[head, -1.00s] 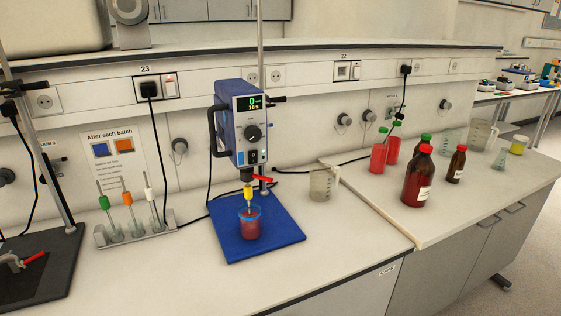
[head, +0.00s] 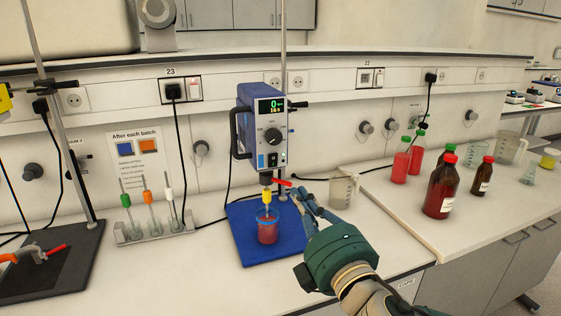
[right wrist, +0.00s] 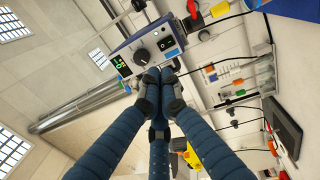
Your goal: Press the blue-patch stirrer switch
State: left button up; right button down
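The blue stirrer (head: 262,120) hangs on a stand above a blue base plate (head: 243,250). Its front has a lit display, a black knob and, below them, a small black switch (head: 272,159) beside a blue patch (head: 261,161). A beaker of red liquid (head: 268,232) stands under it. My right gripper (head: 298,194) is below and right of the switch, apart from the panel. In the right wrist view its fingertips (right wrist: 157,77) meet with nothing between them, and the switch (right wrist: 166,43) is just beyond them. My left gripper is not in view.
A clear jug (head: 343,189) stands behind my right gripper. Brown bottles (head: 442,188) and red bottles (head: 401,165) stand on the right bench. A rack of stirring rods (head: 155,230) is left of the base plate.

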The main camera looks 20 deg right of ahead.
jog(key=shift+w+r, duration=0.15)
jog(key=p, duration=0.3)
send_near(272, 152)
jog(key=w, duration=0.4)
jog(key=shift+w+r, duration=0.35)
jog(key=shift+w, duration=0.05)
jog(key=shift+w+p, duration=0.3)
jog(key=shift+w, duration=0.3)
